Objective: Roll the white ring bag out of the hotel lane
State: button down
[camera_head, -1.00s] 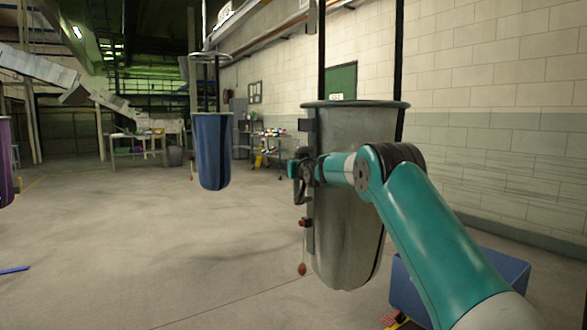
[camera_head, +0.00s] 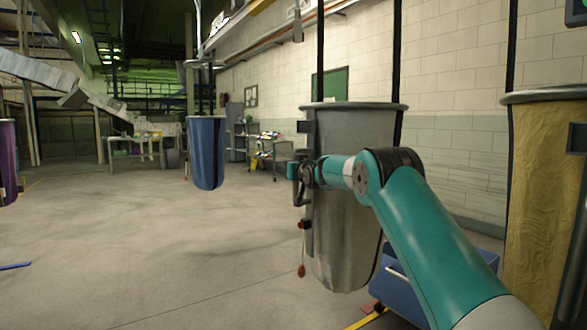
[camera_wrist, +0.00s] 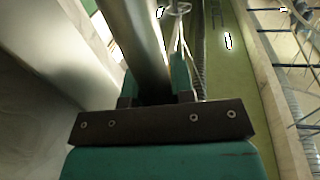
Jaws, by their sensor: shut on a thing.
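A tall pale grey bag (camera_head: 345,240) with a round ring at its top hangs from dark straps, centre right in the head view; it is the one nearest to a white ring bag. My arm crosses in front of its right side and hides part of it. My gripper (camera_head: 303,180) is at the bag's left edge, shut on a handle there that is mostly hidden by the jaws. In the wrist view, my gripper's teal fingers (camera_wrist: 155,85) close around a grey bar (camera_wrist: 140,45). A cord with a red knob (camera_head: 301,270) hangs below the gripper.
A yellow bag (camera_head: 540,200) hangs close at right. A blue bag (camera_head: 206,155) hangs farther back, a purple bag (camera_head: 8,160) at far left. A blue box (camera_head: 400,297) stands low behind my arm. The floor at left is mostly open; a block wall runs along the right.

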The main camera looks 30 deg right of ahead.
jog(key=c, duration=1)
grip_release()
jog(key=shift+o, duration=0.2)
jog(key=shift+s, duration=0.1)
jog(key=s+a+b, duration=0.2)
jog(key=s+b, duration=0.1)
jog(key=s, duration=1.4)
jog(key=shift+a, duration=0.4)
